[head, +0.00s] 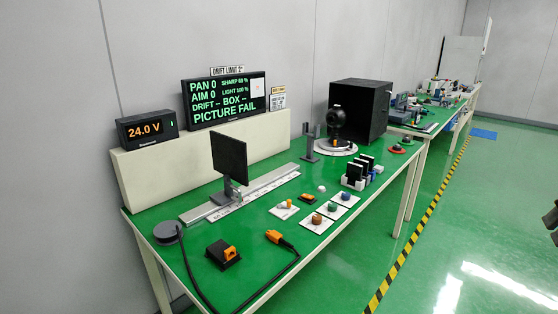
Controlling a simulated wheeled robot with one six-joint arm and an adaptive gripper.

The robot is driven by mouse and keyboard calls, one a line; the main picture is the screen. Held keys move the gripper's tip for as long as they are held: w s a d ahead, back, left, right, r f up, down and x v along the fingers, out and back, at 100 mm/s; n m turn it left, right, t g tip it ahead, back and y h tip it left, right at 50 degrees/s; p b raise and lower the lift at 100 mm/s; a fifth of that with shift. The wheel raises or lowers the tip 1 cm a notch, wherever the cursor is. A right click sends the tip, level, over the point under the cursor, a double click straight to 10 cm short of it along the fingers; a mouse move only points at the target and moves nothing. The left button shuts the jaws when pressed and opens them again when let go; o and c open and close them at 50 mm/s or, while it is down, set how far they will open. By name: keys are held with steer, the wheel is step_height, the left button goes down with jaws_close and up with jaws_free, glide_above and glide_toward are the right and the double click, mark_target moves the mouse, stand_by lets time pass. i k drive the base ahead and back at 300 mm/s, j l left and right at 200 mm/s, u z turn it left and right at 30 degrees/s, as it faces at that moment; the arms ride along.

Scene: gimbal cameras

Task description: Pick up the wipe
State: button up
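A small white item (321,188) lies on the green table top, right of the metal rail and left of the black upright pieces. It may be the wipe, but it is too small to tell for sure. A dark part, probably of my gripper (552,218), shows at the right edge, cut off by the frame. It is over the floor, well apart from the table. Its fingers cannot be made out.
The green table (205,237) holds a rail (265,182) with a black panel (229,158), white tiles with coloured knobs (317,219), a black box (361,110) and an orange connector (274,236) on a black cable. The floor at right is clear.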

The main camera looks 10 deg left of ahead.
mark_target(379, 169)
steer(key=i+l+u, duration=0.2)
steer(key=u, duration=0.25)
steer(key=i+l+u, duration=0.2)
steer(key=u, duration=0.25)
steer(key=i+l+u, duration=0.1)
steer(key=l, duration=0.3)
steer(key=i+l+u, duration=0.15)
steer(key=l, duration=0.3)
steer(key=i+l+u, duration=0.1)
steer(key=l, duration=0.35)
steer(key=i+l+u, duration=0.1)
steer(key=l, duration=0.35)
steer(key=i+l, duration=0.1)
steer(key=l, duration=0.25)
steer(key=i+l, duration=0.15)
steer(key=l, duration=0.25)
steer(key=i+l, duration=0.1)
steer(key=l, duration=0.25)
steer(key=i+l, duration=0.1)
steer(key=l, duration=0.25)
steer(key=i+l, duration=0.1)
steer(key=l, duration=0.3)
